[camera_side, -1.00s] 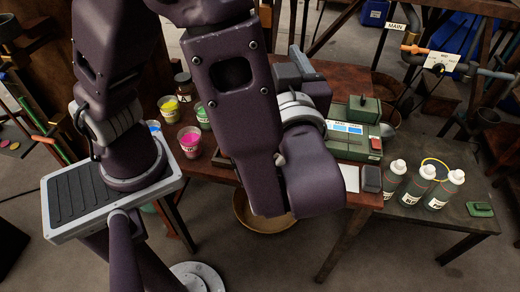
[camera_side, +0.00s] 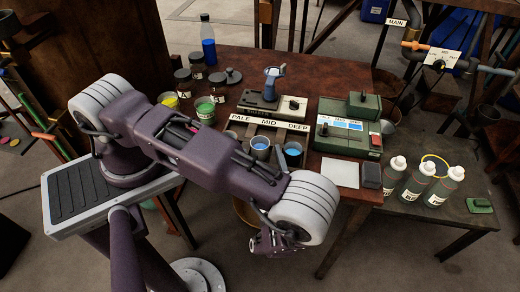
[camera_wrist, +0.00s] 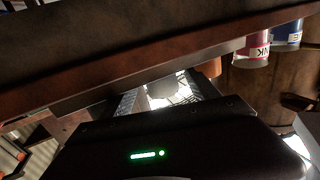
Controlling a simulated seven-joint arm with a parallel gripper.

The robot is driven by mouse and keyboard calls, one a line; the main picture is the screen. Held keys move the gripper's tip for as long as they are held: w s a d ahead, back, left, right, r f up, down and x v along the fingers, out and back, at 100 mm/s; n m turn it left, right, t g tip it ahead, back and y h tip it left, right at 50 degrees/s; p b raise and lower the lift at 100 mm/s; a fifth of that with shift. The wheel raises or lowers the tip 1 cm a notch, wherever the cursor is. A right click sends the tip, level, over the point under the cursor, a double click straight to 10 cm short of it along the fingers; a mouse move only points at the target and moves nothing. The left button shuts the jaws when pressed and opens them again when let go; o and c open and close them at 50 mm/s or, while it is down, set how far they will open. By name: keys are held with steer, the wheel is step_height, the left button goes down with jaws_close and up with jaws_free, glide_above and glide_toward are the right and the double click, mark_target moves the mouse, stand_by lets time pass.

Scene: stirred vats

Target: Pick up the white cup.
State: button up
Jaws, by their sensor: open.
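I cannot pick out a plainly white cup with certainty. In the side view, pale cups hold yellow (camera_side: 169,99), green (camera_side: 205,112) and blue liquid. My gripper (camera_side: 270,246) is open, low in front of the table edge and apart from all cups. In the wrist view, a blurred pale shape (camera_wrist: 165,88) shows beyond my gripper body.
Dark-lidded jars (camera_side: 184,82) and a blue bottle (camera_side: 208,45) stand behind the cups. A green machine (camera_side: 347,135) is at the right of the table (camera_side: 330,72). White bottles (camera_side: 416,182) stand on a side table. A dark edge crosses the wrist view.

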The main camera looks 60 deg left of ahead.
mark_target(259, 140)
steer(key=x, duration=0.4)
steer(key=r+x, duration=0.1)
steer(key=x, duration=0.1)
steer(key=c, duration=1.5)
steer(key=shift+o, duration=0.2)
